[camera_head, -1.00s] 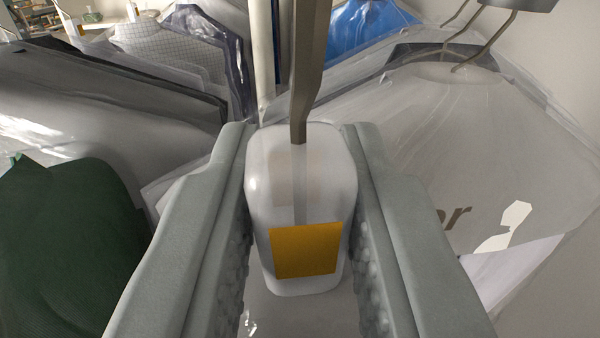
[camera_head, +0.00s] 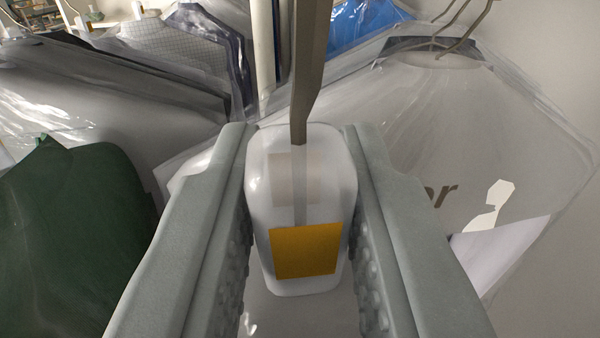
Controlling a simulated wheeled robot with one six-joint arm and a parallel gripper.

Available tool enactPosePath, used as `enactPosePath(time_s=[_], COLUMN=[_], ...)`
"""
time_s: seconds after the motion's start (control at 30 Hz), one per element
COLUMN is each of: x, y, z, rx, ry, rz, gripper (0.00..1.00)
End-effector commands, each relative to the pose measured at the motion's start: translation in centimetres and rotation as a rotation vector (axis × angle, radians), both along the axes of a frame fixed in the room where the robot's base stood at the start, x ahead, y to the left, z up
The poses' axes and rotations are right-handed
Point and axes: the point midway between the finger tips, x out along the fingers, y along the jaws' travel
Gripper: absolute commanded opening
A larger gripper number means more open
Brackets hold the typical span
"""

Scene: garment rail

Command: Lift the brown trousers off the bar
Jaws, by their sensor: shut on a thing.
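My gripper (camera_head: 300,190) is shut on a white rounded block (camera_head: 302,255) with a yellow label on its front. The grey fingers press on its left and right sides. A grey-brown metal hanger hook (camera_head: 308,80) rises from the top of the block, out of the picture. Clear, greyish film (camera_head: 300,318) shows below the block between the fingers. I cannot make out any brown trousers; what hangs under the block is hidden or too dull to tell. Where the hook meets the bar is out of view.
A dark green garment (camera_head: 75,235) hangs close at left, beside grey bagged garments (camera_head: 130,95). A blue garment (camera_head: 365,22) and a pale upright post (camera_head: 263,50) stand behind.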

Motion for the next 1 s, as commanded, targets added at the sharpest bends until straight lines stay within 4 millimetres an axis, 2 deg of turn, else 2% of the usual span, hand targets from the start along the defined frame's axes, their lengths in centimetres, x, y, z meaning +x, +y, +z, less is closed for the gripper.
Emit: enactPosePath(time_s=[1.0], x=[-7.8], y=[0.0], z=[0.1], rx=[0.000], ry=[-0.003], rz=[0.000], gripper=[0.00])
